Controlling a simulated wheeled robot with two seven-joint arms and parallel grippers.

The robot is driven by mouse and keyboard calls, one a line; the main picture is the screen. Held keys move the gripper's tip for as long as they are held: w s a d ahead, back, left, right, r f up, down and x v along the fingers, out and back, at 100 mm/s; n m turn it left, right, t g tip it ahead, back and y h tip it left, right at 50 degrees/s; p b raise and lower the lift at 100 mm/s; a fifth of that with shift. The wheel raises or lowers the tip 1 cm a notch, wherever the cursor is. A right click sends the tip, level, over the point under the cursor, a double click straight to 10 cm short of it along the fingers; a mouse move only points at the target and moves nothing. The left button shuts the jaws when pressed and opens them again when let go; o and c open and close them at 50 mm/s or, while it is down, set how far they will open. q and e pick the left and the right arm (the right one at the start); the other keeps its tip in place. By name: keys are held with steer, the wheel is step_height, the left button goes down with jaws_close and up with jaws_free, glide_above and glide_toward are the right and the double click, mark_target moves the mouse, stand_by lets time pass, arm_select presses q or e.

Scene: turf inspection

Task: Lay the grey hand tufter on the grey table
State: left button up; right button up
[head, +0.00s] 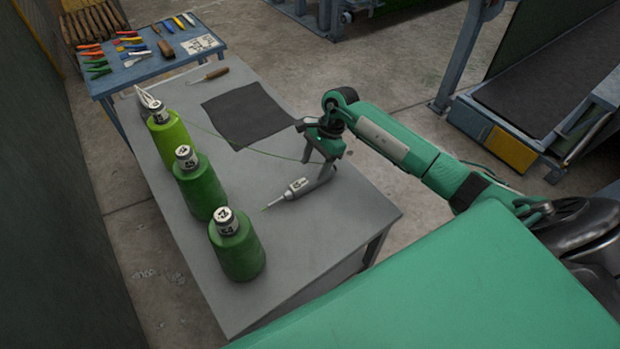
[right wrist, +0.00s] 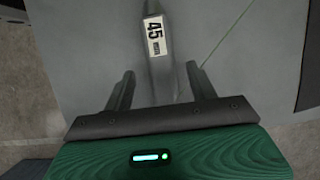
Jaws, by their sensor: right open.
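The grey hand tufter (head: 300,188), with a white label and a thin tip pointing left, lies on the grey table (head: 345,215) near its right side. My right gripper (head: 318,167) is over the tufter's rear end. In the right wrist view, the tufter (right wrist: 157,45) shows its "45" label and runs between the two spread fingers of my right gripper (right wrist: 160,72), with a gap on each side. The fingers are open and do not grip it. Its rear end is partly hidden by the gripper. My left gripper is not in view.
Several green yarn cones (head: 238,250) stand along the table's left side. A dark square mat (head: 246,115) and a wooden-handled tool (head: 210,76) lie farther back. A thin green yarn crosses the table. A blue tool table (head: 150,68) stands behind.

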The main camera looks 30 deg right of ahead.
steer(key=b+v, duration=0.1)
steer(key=v, duration=0.5)
steer(key=shift+r+b, duration=0.25)
steer(key=shift+b, duration=0.05)
steer(key=shift+d, duration=0.15)
